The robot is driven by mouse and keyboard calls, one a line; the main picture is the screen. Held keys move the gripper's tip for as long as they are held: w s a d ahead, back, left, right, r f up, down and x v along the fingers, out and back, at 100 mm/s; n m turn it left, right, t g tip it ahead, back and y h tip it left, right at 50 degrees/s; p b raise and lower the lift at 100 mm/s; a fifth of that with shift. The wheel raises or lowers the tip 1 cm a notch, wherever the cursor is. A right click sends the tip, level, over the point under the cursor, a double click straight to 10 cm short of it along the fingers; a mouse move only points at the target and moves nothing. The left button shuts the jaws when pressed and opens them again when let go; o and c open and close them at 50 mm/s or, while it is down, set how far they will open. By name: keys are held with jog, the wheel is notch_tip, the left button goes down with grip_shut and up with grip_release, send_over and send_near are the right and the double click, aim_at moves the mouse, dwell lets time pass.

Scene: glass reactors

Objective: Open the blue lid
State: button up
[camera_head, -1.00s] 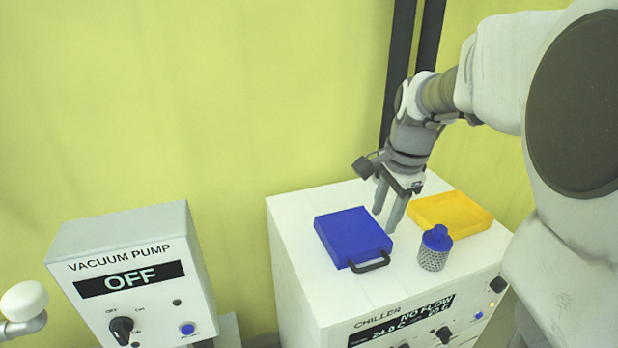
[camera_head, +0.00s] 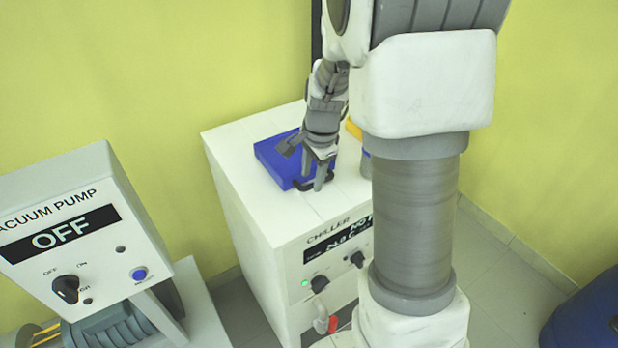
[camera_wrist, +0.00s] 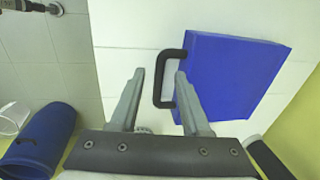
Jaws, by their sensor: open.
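The blue lid (camera_head: 276,160) is a flat square that lies closed on top of the white chiller, with a black handle (camera_wrist: 163,78) on one edge. In the wrist view the lid (camera_wrist: 225,80) is to the right, and its handle stands between my two open fingers, nearer the right one. My gripper (camera_head: 314,187) is open and empty, pointing down by the handle edge in the head view; it also shows in the wrist view (camera_wrist: 160,82). I cannot tell how far the fingertips are from the handle. My arm hides part of the chiller top.
The white chiller (camera_head: 240,165) has knobs on its front. A yellow piece (camera_head: 353,129) is mostly hidden behind my arm. The vacuum pump (camera_head: 75,215), reading OFF, stands at left. A blue drum (camera_head: 590,315) is on the floor at lower right. The chiller's front top is bare.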

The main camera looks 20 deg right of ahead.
jog(key=shift+w+f, duration=0.15)
jog(key=shift+f, duration=0.7)
jog(key=shift+c, duration=0.4)
grip_shut()
dwell(0.5)
